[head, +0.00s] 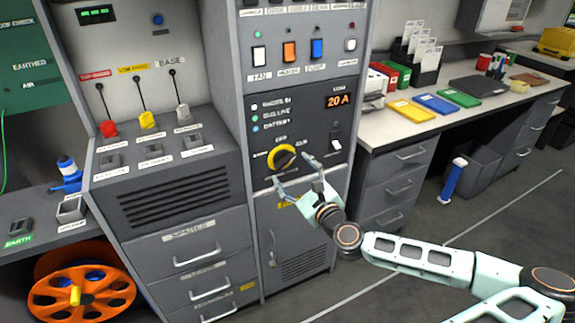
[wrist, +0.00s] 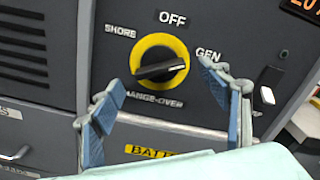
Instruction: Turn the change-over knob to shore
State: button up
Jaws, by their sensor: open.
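The change-over knob (wrist: 160,66) is a yellow disc with a black bar handle on a dark panel; it also shows in the head view (head: 281,158). Its labels read SHORE (wrist: 120,31) at upper left, OFF (wrist: 172,19) on top and GEN (wrist: 208,54) on the right.
A 20 A display (head: 339,100) and a black-and-white rocker switch (head: 336,142) are right of the knob. Several rocker switches (head: 289,52) sit above. A cabinet door (head: 296,235) is below. A desk (head: 395,125) with coloured folders stands to the right.

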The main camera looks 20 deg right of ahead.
aim_at(287, 164)
jog(key=shift+w, duration=1.75)
jog(key=c, duration=1.2)
jog(key=shift+o, duration=0.2)
